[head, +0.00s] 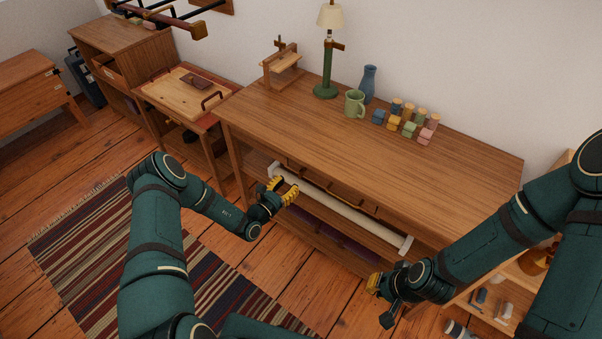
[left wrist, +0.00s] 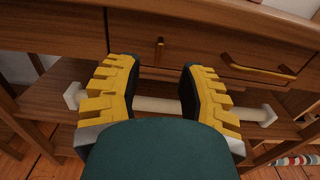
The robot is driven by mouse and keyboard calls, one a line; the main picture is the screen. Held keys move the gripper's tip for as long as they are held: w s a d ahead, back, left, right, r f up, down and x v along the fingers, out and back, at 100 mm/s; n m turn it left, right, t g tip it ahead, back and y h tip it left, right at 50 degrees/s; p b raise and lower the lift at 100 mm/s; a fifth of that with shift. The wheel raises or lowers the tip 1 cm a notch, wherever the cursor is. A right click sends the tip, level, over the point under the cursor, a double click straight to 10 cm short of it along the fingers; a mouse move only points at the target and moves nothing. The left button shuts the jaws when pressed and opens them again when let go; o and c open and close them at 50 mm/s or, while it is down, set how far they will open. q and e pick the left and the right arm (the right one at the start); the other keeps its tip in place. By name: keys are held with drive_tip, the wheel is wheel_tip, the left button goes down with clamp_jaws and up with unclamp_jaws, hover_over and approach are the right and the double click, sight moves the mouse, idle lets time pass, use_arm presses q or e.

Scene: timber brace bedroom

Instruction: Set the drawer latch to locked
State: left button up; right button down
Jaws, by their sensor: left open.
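The wooden desk (head: 340,140) has drawer fronts under its top. In the left wrist view, a small upright brass piece (left wrist: 159,46), perhaps the drawer latch, is on the drawer front (left wrist: 200,62), left of a brass bar handle (left wrist: 258,69). Whether it is locked I cannot tell. My left gripper (head: 284,189) is in front of the desk's left part. In its wrist view the yellow fingers (left wrist: 158,92) are open and apart, below the brass piece, with nothing clearly held. My right gripper (head: 379,300) hangs low before the desk's right end; its opening is unclear.
A pale horizontal bar (head: 340,208) runs along the desk front; it shows behind my left fingers in the wrist view (left wrist: 155,104). A lamp (head: 326,75), green mug (head: 355,103), blue vase (head: 369,84) and several blocks stand on the desk. A striped rug (head: 85,250) lies left.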

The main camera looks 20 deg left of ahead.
sight(299, 173)
use_arm(q)
drive_tip(key=b+x, duration=0.1)
drive_tip(key=x, duration=0.7)
drive_tip(key=shift+s, duration=0.1)
clamp_jaws()
